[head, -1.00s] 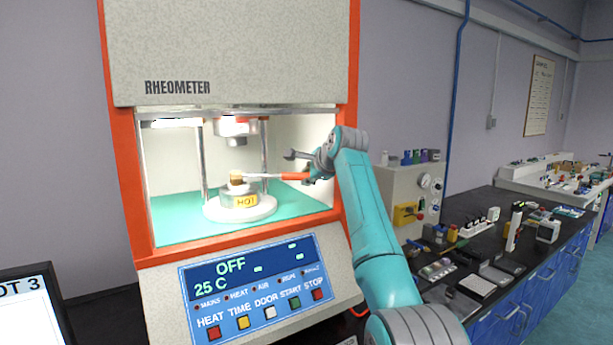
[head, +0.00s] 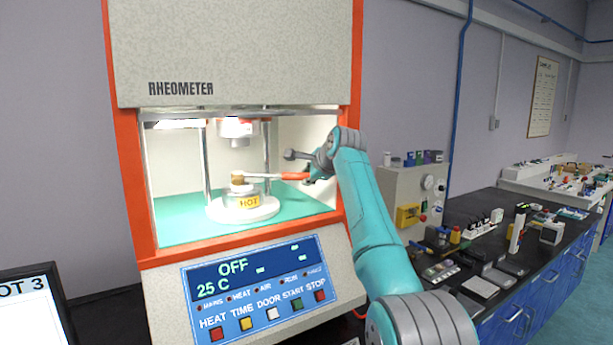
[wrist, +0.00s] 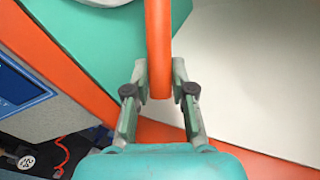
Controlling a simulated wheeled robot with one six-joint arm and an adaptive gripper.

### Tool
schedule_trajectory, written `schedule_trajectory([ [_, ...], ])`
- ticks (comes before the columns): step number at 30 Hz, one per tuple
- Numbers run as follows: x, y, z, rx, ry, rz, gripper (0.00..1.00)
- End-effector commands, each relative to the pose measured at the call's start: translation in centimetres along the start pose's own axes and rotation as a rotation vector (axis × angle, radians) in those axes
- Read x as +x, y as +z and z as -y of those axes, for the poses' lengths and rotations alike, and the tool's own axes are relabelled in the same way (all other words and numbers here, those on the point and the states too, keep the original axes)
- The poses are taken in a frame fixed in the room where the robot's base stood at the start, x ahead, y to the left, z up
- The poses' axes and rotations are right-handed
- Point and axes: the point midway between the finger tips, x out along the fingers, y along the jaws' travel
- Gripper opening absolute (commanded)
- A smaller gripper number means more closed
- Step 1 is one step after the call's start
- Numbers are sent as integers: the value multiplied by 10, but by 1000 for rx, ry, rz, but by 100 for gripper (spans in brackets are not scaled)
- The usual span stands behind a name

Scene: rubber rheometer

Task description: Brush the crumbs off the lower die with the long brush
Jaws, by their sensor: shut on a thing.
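The long brush (head: 293,176) has an orange handle, a pale shaft and a tan bristle head (head: 238,178). My gripper (head: 312,175) is shut on the handle at the chamber's right side. In the wrist view, the orange handle (wrist: 158,50) runs up between the two fingers of my gripper (wrist: 160,92). The bristle head is at the top of the lower die (head: 241,200), a round metal block with a yellow HOT label on a white base. I cannot tell whether the bristles touch it. No crumbs can be made out at this size.
The rheometer (head: 235,60) has its chamber open. Metal posts (head: 207,165) stand beside the die, and the upper die (head: 236,130) hangs above it. An orange frame edges the opening. A control panel (head: 260,280) reads OFF and 25 C. A cluttered bench (head: 480,265) is at the right.

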Motion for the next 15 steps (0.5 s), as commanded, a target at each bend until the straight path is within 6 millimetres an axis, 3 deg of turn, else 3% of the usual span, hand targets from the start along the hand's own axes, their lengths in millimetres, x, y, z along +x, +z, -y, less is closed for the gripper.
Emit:
schedule_trajectory([
  [15, -11, -8, -5, 0, 1, -1, 0],
])
